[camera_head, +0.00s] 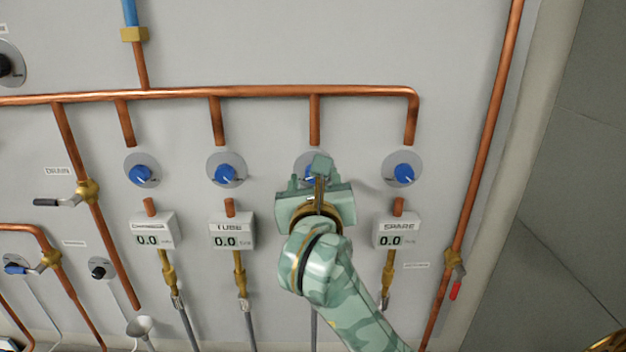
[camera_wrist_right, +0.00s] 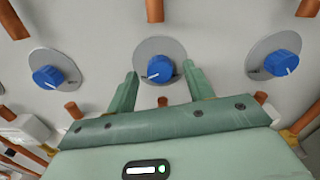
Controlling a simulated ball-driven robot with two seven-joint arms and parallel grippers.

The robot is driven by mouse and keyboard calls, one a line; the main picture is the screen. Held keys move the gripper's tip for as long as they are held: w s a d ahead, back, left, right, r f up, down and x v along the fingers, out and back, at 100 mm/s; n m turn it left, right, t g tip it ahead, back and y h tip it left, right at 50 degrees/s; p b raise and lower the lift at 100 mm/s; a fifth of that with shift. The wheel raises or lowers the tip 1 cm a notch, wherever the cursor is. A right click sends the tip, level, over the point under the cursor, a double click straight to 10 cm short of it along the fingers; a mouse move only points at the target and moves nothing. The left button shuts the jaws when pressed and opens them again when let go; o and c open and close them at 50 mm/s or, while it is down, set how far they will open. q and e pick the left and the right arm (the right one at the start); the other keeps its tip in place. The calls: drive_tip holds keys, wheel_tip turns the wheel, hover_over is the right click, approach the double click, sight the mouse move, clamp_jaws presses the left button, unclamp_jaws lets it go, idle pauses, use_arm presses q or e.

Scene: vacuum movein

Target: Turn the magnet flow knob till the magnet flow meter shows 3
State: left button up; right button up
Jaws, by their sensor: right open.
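The third blue knob (camera_head: 308,171) in the row, between the tube and spare knobs, is mostly hidden by my right gripper (camera_head: 320,181) in the head view. By its place it is the magnet flow knob; its label is not visible. In the wrist view this knob (camera_wrist_right: 160,68) sits on its grey disc, white mark toward the lower left. My right gripper (camera_wrist_right: 160,76) is open, with one finger at each side of the knob; contact cannot be told. The meter below this knob is hidden behind my gripper and wrist. My left gripper is not in view.
The chamber knob (camera_head: 140,174), tube knob (camera_head: 225,174) and spare knob (camera_head: 403,173) flank it. The chamber meter (camera_head: 152,232), tube meter (camera_head: 232,232) and spare meter (camera_head: 397,232) read 0.0. A copper pipe (camera_head: 270,91) runs above the knobs.

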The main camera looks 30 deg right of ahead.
drive_tip(key=c, duration=1)
drive_tip(key=m+b, duration=0.1)
drive_tip(key=b, duration=0.1)
drive_tip(key=m+b, duration=0.1)
drive_tip(key=m, duration=0.1)
drive_tip(key=shift+f+m+b, duration=0.3)
drive_tip(key=shift+b, duration=0.05)
drive_tip(key=shift+r+m, duration=0.2)
drive_tip(key=shift+m, duration=0.3)
drive_tip(key=shift+o, duration=0.2)
drive_tip(key=shift+r, duration=0.1)
drive_tip(key=o, duration=1)
drive_tip(key=shift+c, duration=0.2)
drive_tip(key=shift+a, duration=0.1)
